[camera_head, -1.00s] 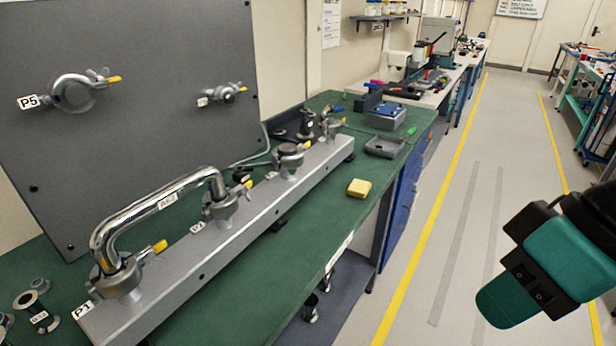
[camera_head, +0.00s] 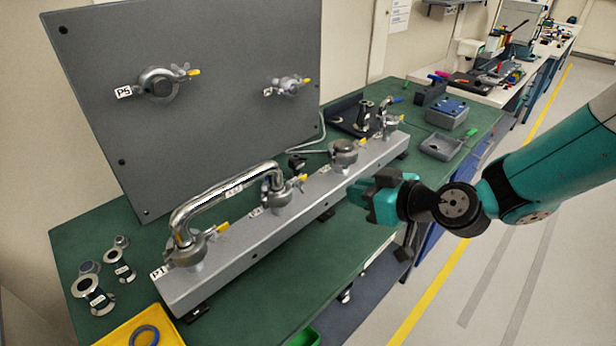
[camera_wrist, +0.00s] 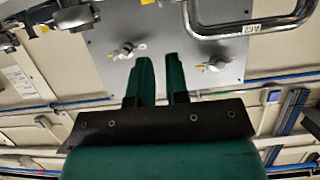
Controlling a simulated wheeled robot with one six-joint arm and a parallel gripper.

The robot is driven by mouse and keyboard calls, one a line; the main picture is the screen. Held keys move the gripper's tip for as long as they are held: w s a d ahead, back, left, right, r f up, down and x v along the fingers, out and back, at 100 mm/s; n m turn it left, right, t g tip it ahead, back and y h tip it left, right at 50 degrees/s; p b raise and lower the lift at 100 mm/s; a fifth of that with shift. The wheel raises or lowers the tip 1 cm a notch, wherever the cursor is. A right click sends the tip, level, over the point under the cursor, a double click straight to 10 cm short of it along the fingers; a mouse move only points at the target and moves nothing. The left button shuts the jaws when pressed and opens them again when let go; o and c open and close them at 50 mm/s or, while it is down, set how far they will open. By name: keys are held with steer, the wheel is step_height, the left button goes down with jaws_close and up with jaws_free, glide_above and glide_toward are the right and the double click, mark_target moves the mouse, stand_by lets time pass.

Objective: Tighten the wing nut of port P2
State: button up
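The port P2 clamp (camera_head: 277,192) sits second from the front on the grey rail, at the far end of a chrome bent pipe (camera_head: 228,190). My gripper (camera_head: 362,193) hovers to the right of the rail, apart from the P2 clamp. In the wrist view my gripper (camera_wrist: 160,62) shows two green fingers with a narrow gap and nothing between them. The pipe (camera_wrist: 255,27) appears there at upper right; the P2 wing nut is not clearly visible.
The P1 clamp (camera_head: 188,248) holds the pipe's near end. A capped port (camera_head: 343,155) and another fitting (camera_head: 388,118) stand farther along the rail (camera_head: 230,262). A grey panel (camera_head: 215,60) carries P5 and another port. A yellow tray (camera_head: 110,338) lies at front left.

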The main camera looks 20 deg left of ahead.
mark_target(304, 182)
steer(key=p+x, duration=0.5)
steer(key=x, duration=1)
jaws_close()
